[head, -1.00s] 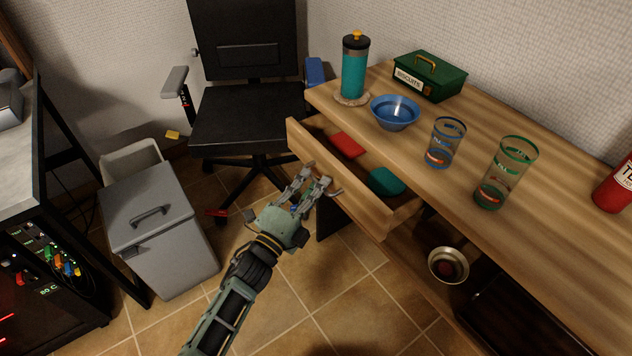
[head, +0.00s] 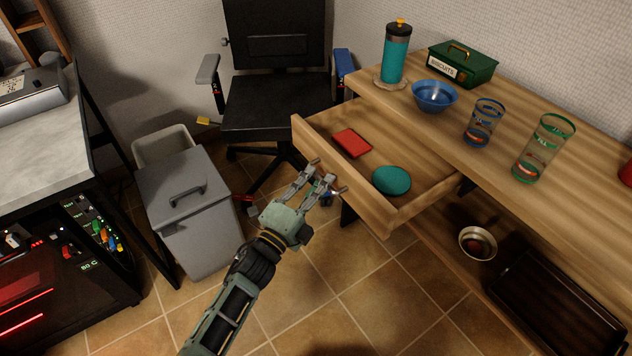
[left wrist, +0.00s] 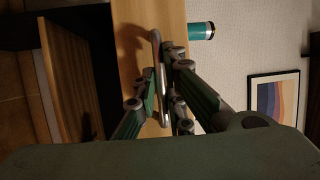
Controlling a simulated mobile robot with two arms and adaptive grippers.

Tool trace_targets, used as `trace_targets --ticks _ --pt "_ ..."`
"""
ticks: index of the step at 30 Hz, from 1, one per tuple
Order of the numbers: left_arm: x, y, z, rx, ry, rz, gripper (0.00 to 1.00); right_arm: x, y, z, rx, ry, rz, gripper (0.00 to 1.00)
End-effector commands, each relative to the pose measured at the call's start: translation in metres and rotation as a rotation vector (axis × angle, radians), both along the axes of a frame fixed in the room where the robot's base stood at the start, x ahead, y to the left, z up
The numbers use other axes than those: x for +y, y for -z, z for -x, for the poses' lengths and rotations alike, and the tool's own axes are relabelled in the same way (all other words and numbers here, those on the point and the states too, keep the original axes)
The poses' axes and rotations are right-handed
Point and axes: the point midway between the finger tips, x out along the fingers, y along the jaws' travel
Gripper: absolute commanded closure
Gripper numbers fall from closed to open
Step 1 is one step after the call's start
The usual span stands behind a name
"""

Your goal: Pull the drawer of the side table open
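The side table (head: 545,205) is wooden, and its drawer (head: 345,202) stands pulled well out, showing a red flat item (head: 352,142) and a teal round item (head: 391,180) inside. My left gripper (head: 328,177) is at the drawer's front face. In the left wrist view its fingers (left wrist: 165,88) close around the metal bar handle (left wrist: 157,50) of the drawer. In the head view the handle is mostly hidden by the fingers. My right gripper is not in view.
On the tabletop are a teal bottle (head: 396,55), a green biscuit tin (head: 462,66), a blue bowl (head: 435,96) and two glasses. A grey bin (head: 187,220) and a black office chair (head: 275,115) stand left of the drawer. Tiled floor in front is free.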

Motion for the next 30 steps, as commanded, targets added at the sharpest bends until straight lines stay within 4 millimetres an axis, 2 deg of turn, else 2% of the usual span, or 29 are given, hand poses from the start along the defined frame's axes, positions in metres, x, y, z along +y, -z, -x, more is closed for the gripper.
trace_targets --ticks 1,6,17,20,30 --pt "-0.001 0.003 0.001 0.005 0.001 -0.001 0.85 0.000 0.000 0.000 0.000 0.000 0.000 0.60" --pt "-0.001 0.001 0.001 0.002 0.000 -0.002 0.73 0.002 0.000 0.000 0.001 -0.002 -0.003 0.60" --pt "0.003 0.002 0.005 0.001 0.000 -0.003 0.73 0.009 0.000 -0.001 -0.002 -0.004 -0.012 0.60" --pt "0.009 0.005 0.016 0.002 0.000 -0.003 0.73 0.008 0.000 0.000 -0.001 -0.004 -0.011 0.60" --pt "0.045 0.017 0.076 0.002 0.000 -0.004 0.73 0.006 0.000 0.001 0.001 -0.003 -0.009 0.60"
